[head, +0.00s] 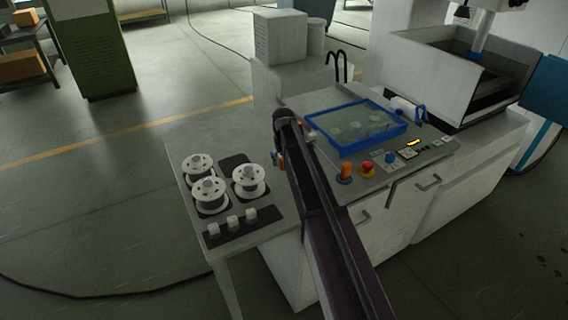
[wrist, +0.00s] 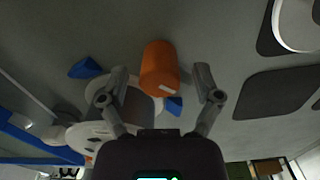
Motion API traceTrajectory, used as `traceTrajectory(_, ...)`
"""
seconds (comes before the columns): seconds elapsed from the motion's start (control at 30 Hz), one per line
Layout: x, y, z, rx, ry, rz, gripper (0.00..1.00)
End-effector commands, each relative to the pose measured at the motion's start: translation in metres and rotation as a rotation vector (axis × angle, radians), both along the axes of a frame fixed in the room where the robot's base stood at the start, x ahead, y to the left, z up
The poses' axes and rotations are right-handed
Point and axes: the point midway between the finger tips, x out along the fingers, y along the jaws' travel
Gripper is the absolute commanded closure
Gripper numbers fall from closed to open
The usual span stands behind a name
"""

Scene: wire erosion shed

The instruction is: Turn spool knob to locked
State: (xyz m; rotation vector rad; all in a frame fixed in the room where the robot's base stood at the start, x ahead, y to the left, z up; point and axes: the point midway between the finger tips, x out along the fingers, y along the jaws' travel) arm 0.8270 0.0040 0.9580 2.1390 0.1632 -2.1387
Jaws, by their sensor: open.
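An orange knob (wrist: 158,65) with a white mark near its lower end shows in the wrist view. It stands between the two fingers of my gripper (wrist: 160,76), which are spread open with a gap on either side of it. I cannot tell how deep the fingertips reach along it. Two blue wedges lie beside the knob, one to its left (wrist: 86,67) and one at its lower right (wrist: 174,105). In the head view my arm hides most of this spot; only a small orange patch (head: 282,162) shows at its left edge. Which wedge means locked is not readable.
White spools (head: 249,178) and small white blocks (head: 232,223) stand on the bench left of my arm. Right of it are a blue-framed tray (head: 355,126), another orange knob (head: 346,172) and a red button (head: 366,168). A grey-white round part (wrist: 92,134) lies low left in the wrist view.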

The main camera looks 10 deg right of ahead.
Motion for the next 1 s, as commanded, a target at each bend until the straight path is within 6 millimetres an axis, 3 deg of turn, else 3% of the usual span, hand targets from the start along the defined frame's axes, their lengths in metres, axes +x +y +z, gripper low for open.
traceTrajectory(0.27,0.0,-0.0003,0.0,0.0,0.0,0.0,0.18)
traceTrajectory(0.5,0.0001,-0.0004,-0.0001,0.0,0.0,-0.001,0.86)
traceTrajectory(0.57,0.0,-0.0004,-0.0001,0.0,0.0,-0.001,1.0)
traceTrajectory(1.0,-0.0001,-0.0005,-0.0002,0.0,0.001,-0.05,1.0)
